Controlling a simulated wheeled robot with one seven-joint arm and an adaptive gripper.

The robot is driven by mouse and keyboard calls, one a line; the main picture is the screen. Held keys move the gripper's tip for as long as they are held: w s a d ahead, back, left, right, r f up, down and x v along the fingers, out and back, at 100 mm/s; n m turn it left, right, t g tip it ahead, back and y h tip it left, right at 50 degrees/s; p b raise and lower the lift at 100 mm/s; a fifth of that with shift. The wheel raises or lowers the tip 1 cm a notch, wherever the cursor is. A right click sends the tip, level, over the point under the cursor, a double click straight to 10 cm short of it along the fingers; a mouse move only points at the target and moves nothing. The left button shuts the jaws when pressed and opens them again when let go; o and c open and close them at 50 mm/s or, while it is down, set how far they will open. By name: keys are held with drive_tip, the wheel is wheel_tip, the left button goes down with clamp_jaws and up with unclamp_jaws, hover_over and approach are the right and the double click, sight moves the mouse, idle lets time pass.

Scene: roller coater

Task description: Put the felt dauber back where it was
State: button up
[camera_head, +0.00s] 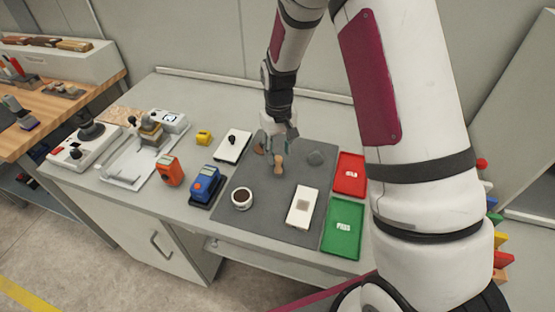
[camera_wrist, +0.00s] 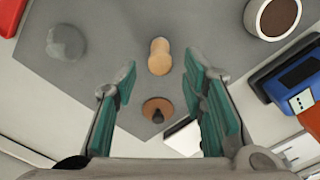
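A small pale wooden peg-shaped piece, which looks like the felt dauber (camera_head: 278,164), is on the dark grey mat (camera_head: 262,207). It also shows in the wrist view (camera_wrist: 159,56), just beyond and between my fingertips. No felt can be made out on it. My gripper (camera_head: 281,150) is above the back of the mat, open and empty; its teal-padded fingers stand apart in the wrist view (camera_wrist: 160,80). A copper-brown disc with a dark knob (camera_wrist: 157,108) lies close by, between the fingers as seen from the wrist, and partly hidden in the head view (camera_head: 258,149).
On the mat are a grey lump (camera_head: 316,158), a round cup with brown filling (camera_head: 242,199) and a white block (camera_head: 301,207). Red (camera_head: 350,174) and green (camera_head: 343,227) trays lie right. A blue device (camera_head: 206,186) and a black-knobbed white plate (camera_head: 232,145) stand left.

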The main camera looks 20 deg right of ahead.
wheel_tip(320, 180, up, 6)
drive_tip(key=shift+f+b, duration=0.1)
drive_tip(key=shift+b, duration=0.3)
wheel_tip(320, 180, up, 9)
drive_tip(key=t, duration=0.1)
hover_over(278, 158)
drive_tip(key=s, duration=0.3)
drive_tip(key=s+r+t, duration=0.2)
drive_tip(key=s+r, duration=0.5)
drive_tip(key=r, duration=0.1)
drive_tip(key=s+r+m+t, duration=0.1)
drive_tip(key=s+r, duration=0.2)
drive_tip(key=s, duration=0.4)
drive_tip(key=s+r+t, duration=0.1)
drive_tip(key=s+r, duration=0.2)
drive_tip(key=s, duration=0.5)
drive_tip(key=shift+r+m+t, duration=0.15)
drive_tip(key=shift+m+t, duration=0.15)
drive_tip(key=shift+m, duration=0.1)
